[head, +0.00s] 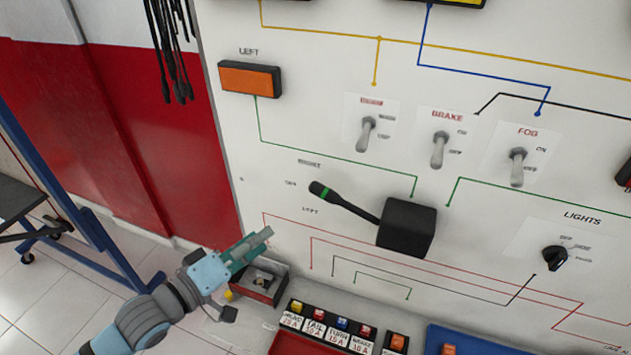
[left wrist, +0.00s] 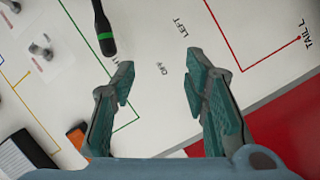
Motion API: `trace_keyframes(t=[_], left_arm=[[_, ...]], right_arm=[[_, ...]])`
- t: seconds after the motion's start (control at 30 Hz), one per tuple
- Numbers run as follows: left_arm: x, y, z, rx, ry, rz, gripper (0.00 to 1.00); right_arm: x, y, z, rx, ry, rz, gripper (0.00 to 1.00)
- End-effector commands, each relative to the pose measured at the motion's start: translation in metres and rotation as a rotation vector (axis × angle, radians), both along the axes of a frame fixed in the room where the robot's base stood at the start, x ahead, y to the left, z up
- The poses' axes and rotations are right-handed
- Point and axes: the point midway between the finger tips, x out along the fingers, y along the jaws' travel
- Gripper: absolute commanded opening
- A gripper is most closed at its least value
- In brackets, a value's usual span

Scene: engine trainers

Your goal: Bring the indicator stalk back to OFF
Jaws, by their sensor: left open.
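The indicator stalk (head: 345,202) is a black lever with a green band. It juts leftward from a black box (head: 408,228) on the white panel. Its tip lies among the RIGHT, OFF and LEFT labels, closest in line with OFF; I cannot tell its exact setting. In the left wrist view the stalk's tip (left wrist: 106,42) is at upper left, outside the jaws. My left gripper (head: 266,236) is open and empty, below and left of the stalk, apart from it. My right gripper is not in view.
Toggle switches BRAKE (head: 438,150) and FOG (head: 518,168) sit right of and above the stalk. An orange LEFT lamp (head: 250,78) is above. A LIGHTS knob (head: 555,257) is at right. A small open box (head: 258,285) and a fuse row (head: 330,327) lie below.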

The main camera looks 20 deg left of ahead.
Motion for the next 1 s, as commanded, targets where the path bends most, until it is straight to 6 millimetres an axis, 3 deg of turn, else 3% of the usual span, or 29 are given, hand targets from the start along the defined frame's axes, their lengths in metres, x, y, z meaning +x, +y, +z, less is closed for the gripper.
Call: trace_keyframes(t=[0.03,0.13,0.27,0.37,0.47,0.73,1.0], left_arm=[[-0.003,-0.01,0.029,-0.082,-0.026,-0.046,0.41],[-0.006,-0.024,0.054,-0.2,-0.049,-0.103,0.41],[0.005,-0.029,0.052,-0.223,-0.056,-0.104,0.41],[0.017,-0.039,0.047,-0.22,-0.057,-0.112,0.41],[0.041,-0.05,0.05,-0.227,-0.059,-0.105,0.41],[0.1,-0.083,0.056,-0.22,-0.048,-0.108,0.41],[0.118,-0.093,0.055,-0.214,-0.046,-0.108,0.41]], right_arm=[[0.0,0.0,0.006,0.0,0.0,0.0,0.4],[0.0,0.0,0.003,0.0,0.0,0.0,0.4],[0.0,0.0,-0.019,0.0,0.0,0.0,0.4],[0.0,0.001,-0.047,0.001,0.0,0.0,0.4],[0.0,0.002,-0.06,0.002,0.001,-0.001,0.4],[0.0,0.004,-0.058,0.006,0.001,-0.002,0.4],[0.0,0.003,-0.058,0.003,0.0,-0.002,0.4]])
